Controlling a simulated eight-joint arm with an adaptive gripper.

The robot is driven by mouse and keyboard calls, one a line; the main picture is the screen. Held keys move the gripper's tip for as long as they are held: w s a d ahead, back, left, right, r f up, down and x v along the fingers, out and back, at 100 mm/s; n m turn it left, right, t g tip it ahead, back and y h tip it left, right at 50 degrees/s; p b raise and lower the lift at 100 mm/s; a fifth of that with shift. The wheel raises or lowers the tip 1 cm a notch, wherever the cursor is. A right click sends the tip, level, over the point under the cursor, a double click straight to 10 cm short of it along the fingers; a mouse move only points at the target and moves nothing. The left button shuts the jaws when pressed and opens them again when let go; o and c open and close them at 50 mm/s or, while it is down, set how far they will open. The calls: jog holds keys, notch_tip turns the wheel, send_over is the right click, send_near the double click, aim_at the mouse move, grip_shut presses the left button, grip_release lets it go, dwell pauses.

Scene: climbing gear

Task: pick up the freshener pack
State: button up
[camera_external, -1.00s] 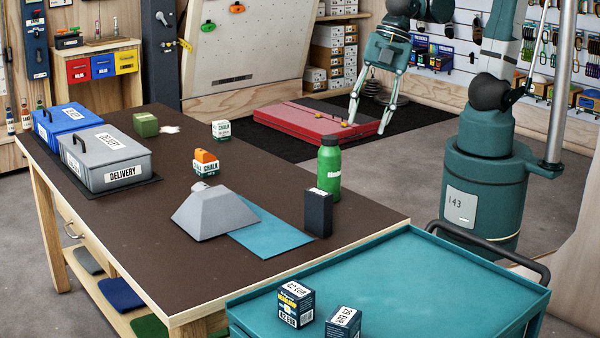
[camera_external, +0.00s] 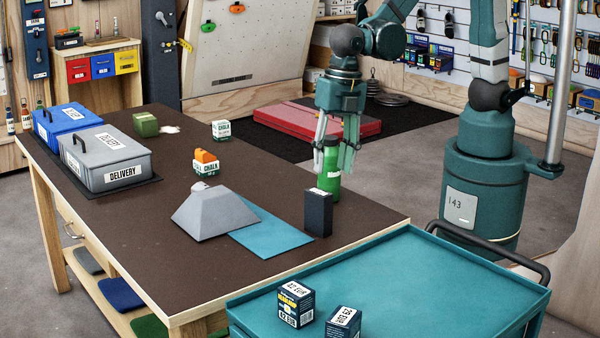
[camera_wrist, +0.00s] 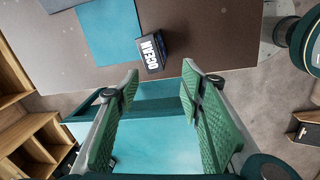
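A small dark upright box, which I take to be the freshener pack (camera_external: 318,214), stands near the right edge of the brown table (camera_external: 150,230). My gripper (camera_external: 333,165) is open and empty, pointing down above and behind the pack. In the wrist view my gripper (camera_wrist: 159,76) shows two green pads wide apart.
A blue mat (camera_external: 270,240) and grey pyramid (camera_external: 216,212) lie left of the pack. A teal trolley (camera_external: 420,280) with two boxes stands in front. The table's front middle is clear.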

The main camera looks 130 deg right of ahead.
aim_at(318, 214)
jog(key=f+n, duration=0.1)
jog(key=f, duration=0.1)
jog(key=w+d+f+n+g, duration=0.1)
jog(key=f, duration=0.1)
jog(key=w+d+f+n, duration=0.1)
jog(key=f, duration=0.2)
jog(key=shift+w+d+f+n, duration=0.1)
jog(key=shift+w+n, duration=0.15)
jog(key=shift+n, duration=0.05)
jog(key=shift+f, duration=0.1)
jog(key=shift+f, duration=1.2)
jog(key=shift+f, duration=0.1)
jog(key=shift+f+b, duration=0.7)
jog(key=shift+f, duration=1.8)
jog(key=c, duration=1)
